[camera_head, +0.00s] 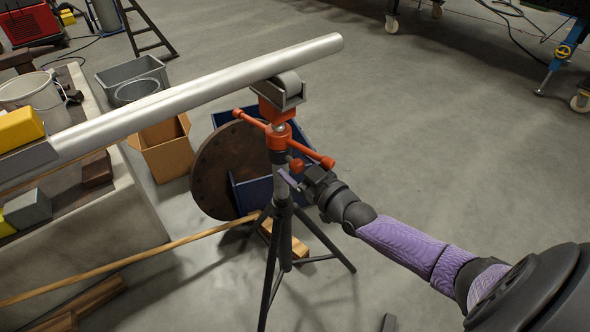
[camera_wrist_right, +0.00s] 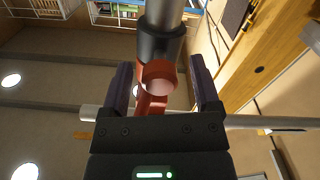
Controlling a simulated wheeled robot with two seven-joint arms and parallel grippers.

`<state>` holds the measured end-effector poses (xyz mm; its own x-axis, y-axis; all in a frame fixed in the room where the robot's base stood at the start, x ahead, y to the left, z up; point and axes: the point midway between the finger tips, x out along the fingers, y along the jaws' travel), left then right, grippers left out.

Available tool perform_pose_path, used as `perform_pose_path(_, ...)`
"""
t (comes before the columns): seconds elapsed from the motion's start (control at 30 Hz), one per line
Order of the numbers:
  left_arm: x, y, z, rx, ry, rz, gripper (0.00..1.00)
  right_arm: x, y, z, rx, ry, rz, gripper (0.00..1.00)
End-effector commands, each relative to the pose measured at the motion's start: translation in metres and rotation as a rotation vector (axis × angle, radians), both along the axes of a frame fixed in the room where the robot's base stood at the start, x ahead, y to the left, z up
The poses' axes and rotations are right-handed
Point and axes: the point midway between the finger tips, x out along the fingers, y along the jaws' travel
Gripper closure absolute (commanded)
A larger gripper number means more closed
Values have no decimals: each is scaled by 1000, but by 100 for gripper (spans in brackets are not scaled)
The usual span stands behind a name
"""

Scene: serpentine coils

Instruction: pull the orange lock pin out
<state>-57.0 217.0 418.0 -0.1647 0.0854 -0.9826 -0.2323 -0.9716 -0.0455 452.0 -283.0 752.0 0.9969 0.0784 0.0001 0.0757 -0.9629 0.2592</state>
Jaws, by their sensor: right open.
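The orange lock pin (camera_head: 296,165) sticks out from the upper column of a tripod pipe stand (camera_head: 281,185), just below the orange T-handle. In the right wrist view, the round orange end of the pin (camera_wrist_right: 158,74) faces the camera between my fingers, below a black collar. My right gripper (camera_head: 291,180) is beside the column, close to the pin. The right wrist view shows its two fingers (camera_wrist_right: 162,82) apart, one on each side of the pin, with gaps visible. My left gripper is in neither view.
A long silver pipe (camera_head: 200,97) rests on the stand's head and the bench (camera_head: 125,205) at left. Orange handle arms (camera_head: 313,154) spread just above my gripper. A brown disc (camera_head: 215,170) and blue bin (camera_head: 245,190) stand behind.

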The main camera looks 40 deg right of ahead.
Motion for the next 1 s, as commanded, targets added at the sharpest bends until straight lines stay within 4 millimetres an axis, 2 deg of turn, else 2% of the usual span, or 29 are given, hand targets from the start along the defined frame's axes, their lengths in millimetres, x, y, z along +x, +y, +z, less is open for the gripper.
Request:
perform_pose_path(0.1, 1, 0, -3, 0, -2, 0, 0, 6, 0, 0, 0, 1, 0, 21)
perform_pose_path(0.33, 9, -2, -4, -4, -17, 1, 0, 6, 0, 1, 0, 1, 0, 21)
perform_pose_path(0.7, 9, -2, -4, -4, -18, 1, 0, 6, 0, 1, 0, 1, 0, 99)
perform_pose_path(1.0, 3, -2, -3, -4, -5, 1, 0, 6, 0, 1, 0, 1, 0, 100)
